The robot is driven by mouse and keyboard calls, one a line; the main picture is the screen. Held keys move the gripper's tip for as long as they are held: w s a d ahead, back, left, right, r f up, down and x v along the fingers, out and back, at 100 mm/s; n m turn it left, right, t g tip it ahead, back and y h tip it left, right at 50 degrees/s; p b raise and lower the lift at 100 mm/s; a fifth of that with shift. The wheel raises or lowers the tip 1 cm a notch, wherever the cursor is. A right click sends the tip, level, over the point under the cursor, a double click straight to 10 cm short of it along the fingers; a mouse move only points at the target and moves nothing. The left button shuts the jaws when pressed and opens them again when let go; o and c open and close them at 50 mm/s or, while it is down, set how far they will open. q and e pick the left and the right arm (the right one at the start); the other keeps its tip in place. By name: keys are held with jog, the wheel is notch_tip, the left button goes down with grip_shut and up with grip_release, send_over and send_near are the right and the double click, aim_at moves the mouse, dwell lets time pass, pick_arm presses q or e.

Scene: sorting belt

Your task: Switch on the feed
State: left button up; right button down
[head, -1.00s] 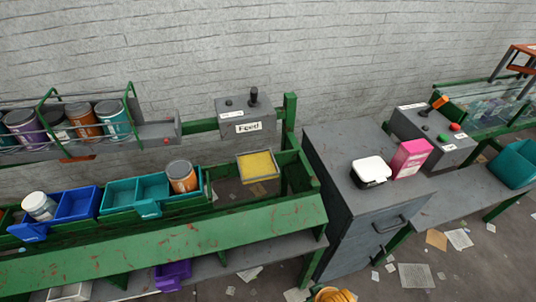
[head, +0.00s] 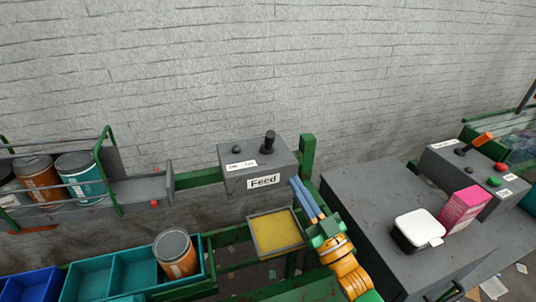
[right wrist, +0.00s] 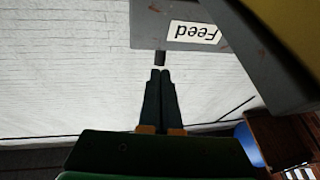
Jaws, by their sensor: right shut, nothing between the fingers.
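The grey feed box (head: 240,178), labelled "Feed", is mounted on the green rail. A black lever (head: 269,142) stands nearly upright on its top, beside a small dark knob (head: 237,149). My right gripper (head: 296,183) is shut and empty, its blue-looking fingers by the box's right front edge. In the right wrist view the box (right wrist: 146,22) appears upside down. A short dark peg (right wrist: 160,58), apparently the lever, sticks out of it just beyond my shut fingertips (right wrist: 160,72). I cannot tell whether they touch. My left gripper is not in view.
A yellow-bottomed tray (head: 275,232) lies below the box. Cans (head: 175,254) and teal bins (head: 90,280) stand left. The grey cabinet (head: 375,190) carries a white-topped container (head: 418,228) and a pink box (head: 463,209). Another control box (head: 450,170) is at right.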

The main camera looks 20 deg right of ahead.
aim_at(273, 141)
jog(key=p+x, duration=0.1)
jog(key=x, duration=0.3)
jog(key=r+x, duration=0.1)
jog(key=x, duration=0.3)
jog(key=shift+s+p, duration=0.3)
jog(key=shift+p, duration=0.05)
jog(key=shift+w+a+r, duration=0.15)
jog(key=shift+w+a, duration=0.05)
jog(key=shift+w, duration=0.4)
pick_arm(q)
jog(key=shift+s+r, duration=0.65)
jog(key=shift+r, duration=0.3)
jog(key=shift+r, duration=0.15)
pick_arm(e)
jog(key=shift+r, duration=0.1)
